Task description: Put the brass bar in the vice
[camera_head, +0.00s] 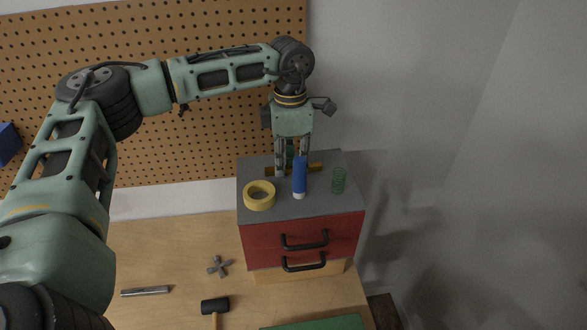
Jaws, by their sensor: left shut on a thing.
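The brass bar (270,171) lies crosswise at the top of the red drawer cabinet, at its back. My left gripper (291,172) points straight down and is shut on the bar, with one end of the bar showing on each side of the fingers. I cannot tell whether the bar is resting on the cabinet or just above it. A blue bottle with a white end (299,180) stands in front and hides part of the bar and of one finger. I do not see the vice. My right gripper is not in view.
On the cabinet (320,207) are a yellow tape roll (248,199) and a green spring (339,181), close to the gripper. The workbench below holds a metal bar (145,291), a grey cross-shaped knob (219,266), a black-headed mallet (215,305) and a green mat (315,324). A pegboard (200,140) stands behind.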

